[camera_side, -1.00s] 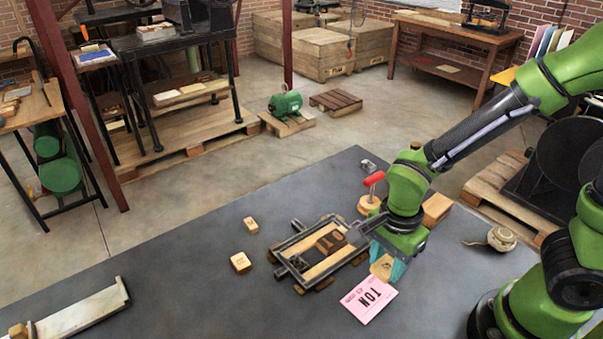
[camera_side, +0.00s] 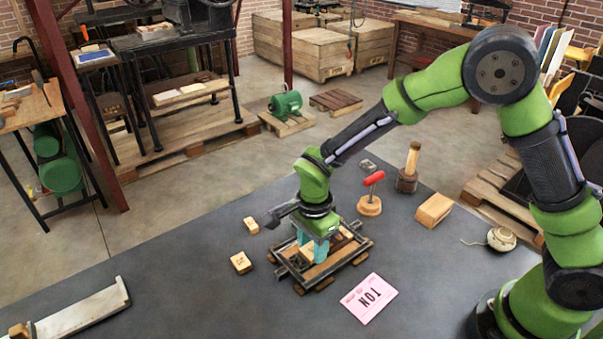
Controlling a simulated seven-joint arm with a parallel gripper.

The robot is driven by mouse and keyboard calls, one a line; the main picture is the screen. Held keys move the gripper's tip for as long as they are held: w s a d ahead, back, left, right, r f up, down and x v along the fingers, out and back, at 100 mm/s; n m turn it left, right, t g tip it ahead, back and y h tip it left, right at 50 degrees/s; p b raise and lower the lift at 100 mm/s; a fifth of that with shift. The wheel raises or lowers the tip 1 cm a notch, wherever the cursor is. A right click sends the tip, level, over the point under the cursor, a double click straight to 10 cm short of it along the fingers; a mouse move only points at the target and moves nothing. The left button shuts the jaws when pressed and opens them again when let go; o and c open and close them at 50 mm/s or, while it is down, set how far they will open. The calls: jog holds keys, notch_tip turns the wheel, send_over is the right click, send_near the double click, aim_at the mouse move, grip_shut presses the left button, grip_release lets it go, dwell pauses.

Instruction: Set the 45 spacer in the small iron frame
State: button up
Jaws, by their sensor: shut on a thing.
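The small iron frame (camera_side: 353,256) lies on the dark tabletop, with wooden pieces inside it and wooden feet or blocks around its edges. My gripper (camera_side: 313,251) points down over the frame's middle. Its teal fingers are shut on a pale wooden block (camera_side: 306,254), taken to be the 45 spacer; its number cannot be read here. The block is at or just above the frame's inside; I cannot tell whether it touches the bottom. My gripper and wrist hide much of the frame's far side and the pieces within.
Two small wooden blocks, one (camera_side: 251,225) behind the other (camera_side: 241,262), lie left of the frame. A pink card (camera_side: 369,298) lies front right. A red-handled tool (camera_side: 370,199), a mallet (camera_side: 409,172) and a larger wooden block (camera_side: 434,210) stand to the right.

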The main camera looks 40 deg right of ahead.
jog(key=shift+f, duration=0.35)
